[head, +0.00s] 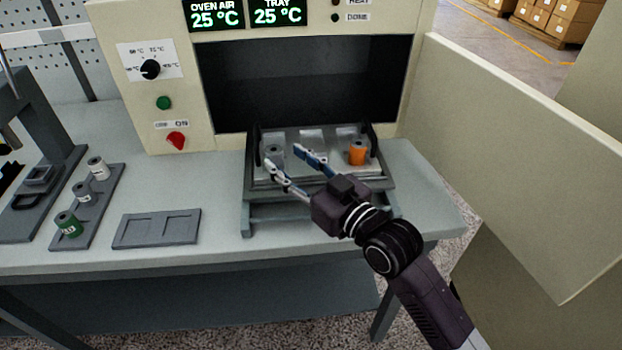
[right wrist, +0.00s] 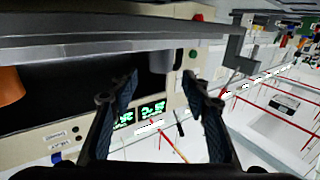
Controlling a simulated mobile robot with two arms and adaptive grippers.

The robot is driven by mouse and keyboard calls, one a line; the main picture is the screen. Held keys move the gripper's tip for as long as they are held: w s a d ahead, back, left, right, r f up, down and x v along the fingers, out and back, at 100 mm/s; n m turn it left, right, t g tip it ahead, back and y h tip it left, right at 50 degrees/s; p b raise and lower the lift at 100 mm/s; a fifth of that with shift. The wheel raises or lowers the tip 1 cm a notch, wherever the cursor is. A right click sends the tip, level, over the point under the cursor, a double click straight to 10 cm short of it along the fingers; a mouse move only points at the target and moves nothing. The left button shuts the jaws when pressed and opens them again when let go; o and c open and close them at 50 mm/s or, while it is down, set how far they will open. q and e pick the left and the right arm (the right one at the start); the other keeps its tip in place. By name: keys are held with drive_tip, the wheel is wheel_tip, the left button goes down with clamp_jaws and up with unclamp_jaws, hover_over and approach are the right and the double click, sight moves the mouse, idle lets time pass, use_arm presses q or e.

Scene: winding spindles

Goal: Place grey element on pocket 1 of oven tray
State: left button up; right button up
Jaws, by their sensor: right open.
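The grey element (head: 274,152) stands upright at the left end of the oven tray (head: 318,180). The tray is at the oven mouth; no pocket number is readable. My right gripper (head: 283,157) is open, its fingertips by the grey element, one on either side. In the right wrist view, which is upside down, a grey cylinder (right wrist: 160,60) shows between and just beyond the open fingertips (right wrist: 160,80). Whether the fingers touch it cannot be told. My left gripper is not in view.
An orange element (head: 357,153) stands at the tray's right and shows in the wrist view (right wrist: 10,87). The open oven door (head: 520,150) stands at the right. A rack (head: 88,207) with white, grey and green spools and an empty flat holder (head: 157,229) lie at the left.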

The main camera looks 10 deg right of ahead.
drive_tip(key=v, duration=0.8)
drive_tip(key=shift+b, duration=0.45)
drive_tip(key=shift+s+d+f, duration=0.1)
drive_tip(key=shift+s+d, duration=0.05)
drive_tip(key=shift+s, duration=0.05)
